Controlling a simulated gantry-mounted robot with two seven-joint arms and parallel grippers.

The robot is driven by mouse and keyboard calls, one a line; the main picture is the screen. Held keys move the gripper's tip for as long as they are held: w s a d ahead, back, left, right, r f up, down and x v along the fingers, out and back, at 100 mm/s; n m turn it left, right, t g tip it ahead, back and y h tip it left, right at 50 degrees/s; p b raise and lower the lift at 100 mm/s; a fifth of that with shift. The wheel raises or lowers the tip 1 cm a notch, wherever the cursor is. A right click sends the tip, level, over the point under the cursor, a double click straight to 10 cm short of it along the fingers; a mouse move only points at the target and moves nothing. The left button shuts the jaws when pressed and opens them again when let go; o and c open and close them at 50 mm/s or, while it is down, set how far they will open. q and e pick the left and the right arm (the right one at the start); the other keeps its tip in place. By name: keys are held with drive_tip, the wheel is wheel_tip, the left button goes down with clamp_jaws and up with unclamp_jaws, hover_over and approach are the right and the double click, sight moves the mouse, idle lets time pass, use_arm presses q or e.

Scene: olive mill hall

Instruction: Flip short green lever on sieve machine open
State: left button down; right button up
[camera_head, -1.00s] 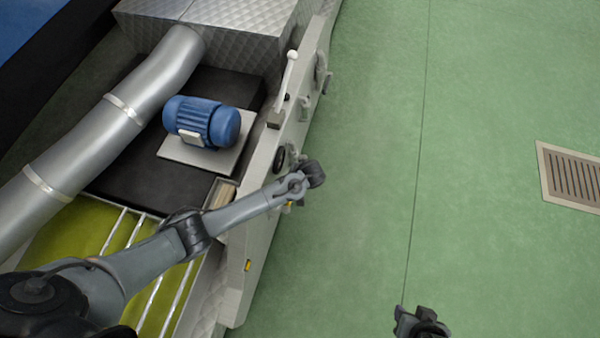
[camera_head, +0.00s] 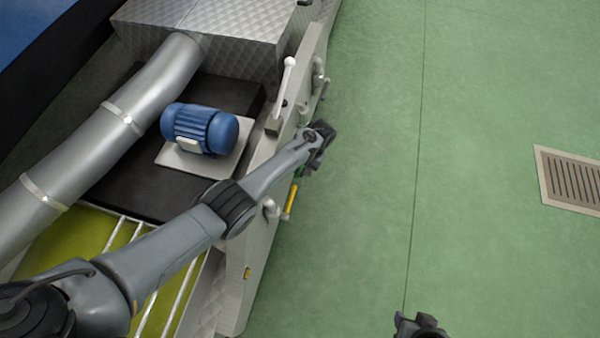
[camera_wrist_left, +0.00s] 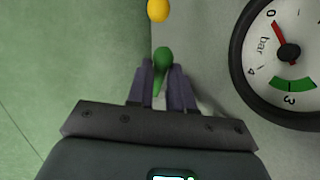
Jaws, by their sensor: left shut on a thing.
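The short green lever (camera_wrist_left: 162,62) shows in the left wrist view, with its knob sticking out between the two finger pads. My left gripper (camera_wrist_left: 162,90) is shut on it. In the head view my left gripper (camera_head: 318,146) is beside the outer side panel of the sieve machine (camera_head: 257,205). A small bit of green (camera_head: 299,171) shows below the wrist there; the rest of the lever is hidden. My right gripper (camera_head: 421,324) shows only in part at the bottom edge, over the floor, and its jaws are unclear.
A yellow handle (camera_head: 291,198) is on the panel, and a yellow knob (camera_wrist_left: 158,10) shows ahead of the green one. A pressure gauge (camera_wrist_left: 288,52) is close at right. A white-knobbed lever (camera_head: 285,82) stands farther along. The green floor (camera_head: 480,130) is clear.

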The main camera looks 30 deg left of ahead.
idle(0.4)
use_arm(q)
drive_tip(key=c, duration=1.1)
unclamp_jaws()
drive_tip(key=shift+w, duration=0.1)
drive_tip(key=p+v, duration=0.4)
drive_tip(key=v, duration=0.7)
drive_tip(key=shift+p, duration=0.35)
drive_tip(key=shift+w, duration=0.1)
